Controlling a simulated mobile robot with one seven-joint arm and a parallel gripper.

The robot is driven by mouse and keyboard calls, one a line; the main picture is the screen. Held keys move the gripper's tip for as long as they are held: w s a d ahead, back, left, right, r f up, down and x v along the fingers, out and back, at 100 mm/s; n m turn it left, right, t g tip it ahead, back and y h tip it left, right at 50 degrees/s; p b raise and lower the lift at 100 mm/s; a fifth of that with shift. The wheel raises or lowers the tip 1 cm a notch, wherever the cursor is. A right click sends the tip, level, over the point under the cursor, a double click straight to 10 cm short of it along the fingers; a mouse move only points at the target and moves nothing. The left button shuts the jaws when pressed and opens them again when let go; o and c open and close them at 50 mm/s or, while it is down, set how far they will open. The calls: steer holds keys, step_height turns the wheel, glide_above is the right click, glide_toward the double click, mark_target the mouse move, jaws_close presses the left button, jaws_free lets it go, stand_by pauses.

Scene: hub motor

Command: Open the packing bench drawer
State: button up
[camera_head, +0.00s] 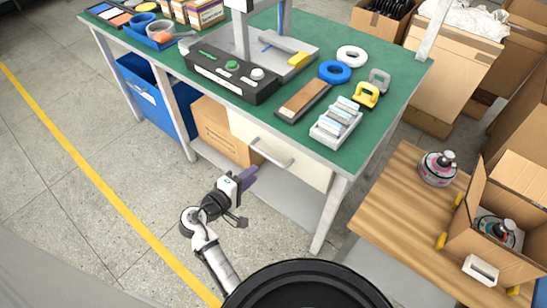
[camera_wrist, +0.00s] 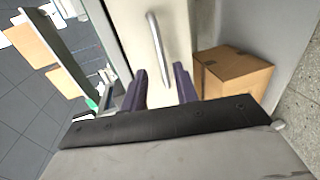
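The packing bench drawer (camera_head: 301,166) is a cream front under the right part of the green-topped bench. It looks shut. Its grey bar handle (camera_head: 270,153) runs across the front. In the wrist view the drawer front (camera_wrist: 178,40) fills the upper middle, and the handle (camera_wrist: 157,38) lies just beyond the fingertips, roughly between their lines. My gripper (camera_head: 246,198) is open and empty, in front of and below the handle in the head view, apart from it. Its two purple fingers are spread in the wrist view (camera_wrist: 160,82). Nothing hides the handle.
The bench top (camera_head: 405,80) holds a scale, tape rolls and a small tray. A cardboard box (camera_head: 222,130) stands on the lower shelf beside the drawer, with a blue bin (camera_head: 150,98) farther left. A wooden table (camera_head: 400,205) stands right. The floor before the bench is clear.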

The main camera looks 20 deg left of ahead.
mark_target(272, 159)
steer(key=p+x, duration=0.2)
steer(key=x, duration=0.8)
steer(key=shift+w, duration=0.25)
jaws_close()
